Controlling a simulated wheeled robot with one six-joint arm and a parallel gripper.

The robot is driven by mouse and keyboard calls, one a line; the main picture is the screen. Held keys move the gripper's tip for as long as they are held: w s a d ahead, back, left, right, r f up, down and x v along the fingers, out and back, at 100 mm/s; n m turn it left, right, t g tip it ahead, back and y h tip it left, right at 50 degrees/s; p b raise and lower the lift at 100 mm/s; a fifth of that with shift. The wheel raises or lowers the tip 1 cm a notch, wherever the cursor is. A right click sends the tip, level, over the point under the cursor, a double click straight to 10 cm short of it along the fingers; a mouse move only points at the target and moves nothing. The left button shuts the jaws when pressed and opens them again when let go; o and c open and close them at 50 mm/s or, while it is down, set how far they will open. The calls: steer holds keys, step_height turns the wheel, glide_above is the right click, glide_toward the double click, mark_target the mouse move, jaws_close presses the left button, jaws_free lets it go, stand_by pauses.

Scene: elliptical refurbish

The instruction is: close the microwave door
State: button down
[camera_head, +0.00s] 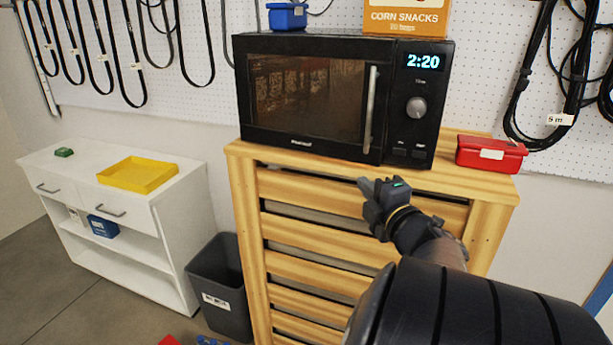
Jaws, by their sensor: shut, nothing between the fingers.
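The black microwave (418,137) stands on top of a slatted wooden cabinet. Its door (305,146) has a dark window and a vertical silver handle (370,108) on its right side. The door lies across the front, flush or nearly so; I cannot tell if a small gap is left at its right edge. My gripper (366,184) is shut and empty. It appears below the door's lower right corner, in front of the cabinet's upper slats, and looks apart from the door.
The wooden cabinet (243,163) bears a red box (490,155) right of the microwave. A blue box (287,17) and an orange snack carton (405,20) sit on the microwave. A grey bin (222,290) and a white shelf unit (190,205) stand left. Cables hang on the pegboard.

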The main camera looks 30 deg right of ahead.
mark_target(364, 159)
steer(key=w+d, duration=0.1)
steer(key=w, duration=0.1)
steer(key=w+d+p, duration=0.1)
steer(key=w, duration=0.2)
steer(key=w+d, duration=0.1)
steer(key=w, duration=0.1)
steer(key=shift+w+d, duration=0.1)
steer(key=shift+w, duration=0.1)
steer(key=shift+w+d+p, duration=0.3)
steer(key=shift+d+p, duration=0.05)
steer(key=shift+d, duration=0.1)
steer(key=shift+w+d, duration=0.45)
steer(key=shift+d, duration=0.15)
steer(key=shift+w+d, duration=0.4)
steer(key=shift+d, duration=0.2)
steer(key=shift+s+r, duration=0.1)
steer(key=shift+r, duration=0.1)
steer(key=shift+d, duration=0.1)
